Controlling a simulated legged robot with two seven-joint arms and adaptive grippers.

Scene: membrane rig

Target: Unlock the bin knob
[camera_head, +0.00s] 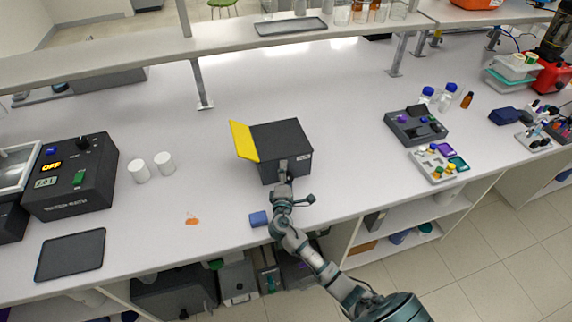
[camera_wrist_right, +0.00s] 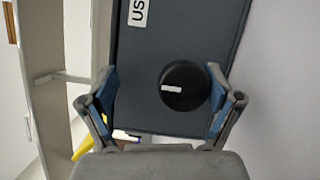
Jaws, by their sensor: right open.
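The bin (camera_head: 280,136) is a dark grey box with a yellow flap (camera_head: 243,141) on its left side, standing mid-bench. Its round black knob (camera_wrist_right: 188,97) shows in the right wrist view, with a white mark lying nearly level and pointing left. My right gripper (camera_head: 284,171) is at the front face of the bin and hides the knob in the head view. In the wrist view the right gripper (camera_wrist_right: 163,90) is open, with its blue-padded fingers on either side of the knob. The knob is closer to the right finger; contact cannot be told. My left gripper is not in view.
A blue block (camera_head: 258,219) lies by the front edge, left of my arm. White cups (camera_head: 163,162) and a black device with an OFF display (camera_head: 70,178) stand at left. A dark tray (camera_head: 416,126) and bottles are at right. A shelf (camera_head: 150,47) runs behind.

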